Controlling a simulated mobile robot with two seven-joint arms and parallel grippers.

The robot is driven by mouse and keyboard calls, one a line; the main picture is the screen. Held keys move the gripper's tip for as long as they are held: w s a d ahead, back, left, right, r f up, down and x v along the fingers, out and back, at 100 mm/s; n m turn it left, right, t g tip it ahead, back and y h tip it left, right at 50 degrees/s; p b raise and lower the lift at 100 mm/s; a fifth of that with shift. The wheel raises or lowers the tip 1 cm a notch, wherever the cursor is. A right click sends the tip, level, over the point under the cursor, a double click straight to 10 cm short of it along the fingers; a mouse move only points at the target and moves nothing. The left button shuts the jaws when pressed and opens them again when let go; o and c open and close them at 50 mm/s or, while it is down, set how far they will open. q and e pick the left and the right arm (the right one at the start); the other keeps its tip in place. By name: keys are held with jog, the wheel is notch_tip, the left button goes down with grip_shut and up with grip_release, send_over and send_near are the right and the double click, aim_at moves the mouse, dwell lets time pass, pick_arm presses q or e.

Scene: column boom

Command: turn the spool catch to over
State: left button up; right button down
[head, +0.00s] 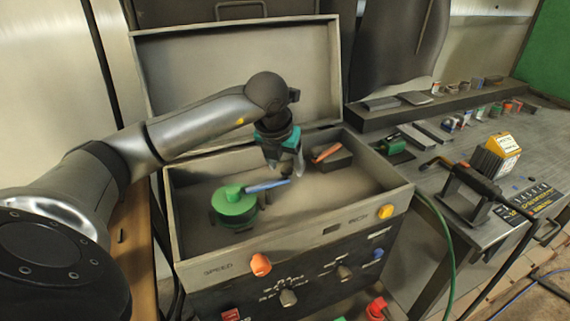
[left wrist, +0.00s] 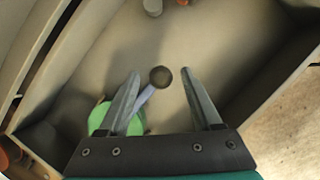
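A green spool (head: 234,204) stands in the left part of the open box. A blue lever (head: 266,186), which I take to be the spool catch, reaches from its top to the right. In the left wrist view the lever (left wrist: 145,97) ends in a dark round knob (left wrist: 160,77), and the spool (left wrist: 101,118) is partly hidden behind a finger. My left gripper (head: 286,168) is open and points down at the knob end. In the left wrist view its fingers (left wrist: 160,84) stand apart on either side of the knob. I cannot tell whether either touches it. My right gripper is not in view.
The box's front wall (head: 300,243) rises near the spool, and its lid (head: 240,75) stands open behind. An orange lever (head: 327,153) sits on a dark block at the box's back right. The front panel carries an orange knob (head: 261,264). A cluttered bench stands right.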

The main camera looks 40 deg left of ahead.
pick_arm(q)
jog(key=p+v, duration=0.2)
jog(key=v, duration=1.3)
jog(key=shift+r, duration=0.15)
